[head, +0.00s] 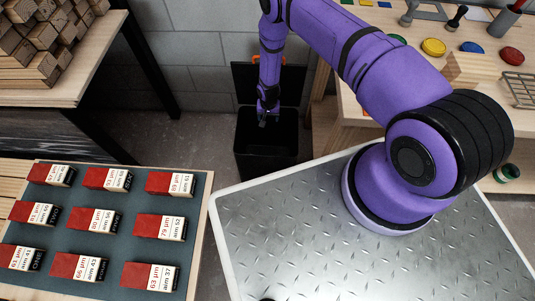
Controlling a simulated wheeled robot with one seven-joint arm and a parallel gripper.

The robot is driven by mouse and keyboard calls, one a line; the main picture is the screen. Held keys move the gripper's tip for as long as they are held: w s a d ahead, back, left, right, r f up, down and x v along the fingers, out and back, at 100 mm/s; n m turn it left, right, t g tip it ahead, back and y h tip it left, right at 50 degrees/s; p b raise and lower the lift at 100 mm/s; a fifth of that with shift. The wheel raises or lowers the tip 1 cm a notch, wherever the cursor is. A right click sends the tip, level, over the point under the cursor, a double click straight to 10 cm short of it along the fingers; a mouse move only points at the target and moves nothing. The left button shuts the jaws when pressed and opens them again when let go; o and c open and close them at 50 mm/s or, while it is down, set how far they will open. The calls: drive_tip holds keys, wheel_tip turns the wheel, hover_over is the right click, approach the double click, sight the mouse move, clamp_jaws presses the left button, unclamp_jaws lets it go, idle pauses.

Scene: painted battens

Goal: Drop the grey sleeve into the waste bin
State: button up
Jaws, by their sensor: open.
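The black waste bin (266,165) stands on the floor at the back, against the block wall, with its lid raised behind it. My gripper (263,120) points down at the bin's mouth. Its jaws are open, but the fingertips are small and dark against the bin's inside. I cannot make out a grey sleeve anywhere in this view. The inside of the bin is too dark to show what lies in it.
Several red-painted battens with white labels lie in rows on a dark mat (126,204) at left. Stacked timber (40,42) fills a shelf above. A bench (370,98) at right holds coloured lids and tools. My metal deck is clear.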

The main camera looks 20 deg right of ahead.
wheel_tip(320, 180, up, 8)
drive_tip(key=shift+f, duration=0.15)
idle(0.6)
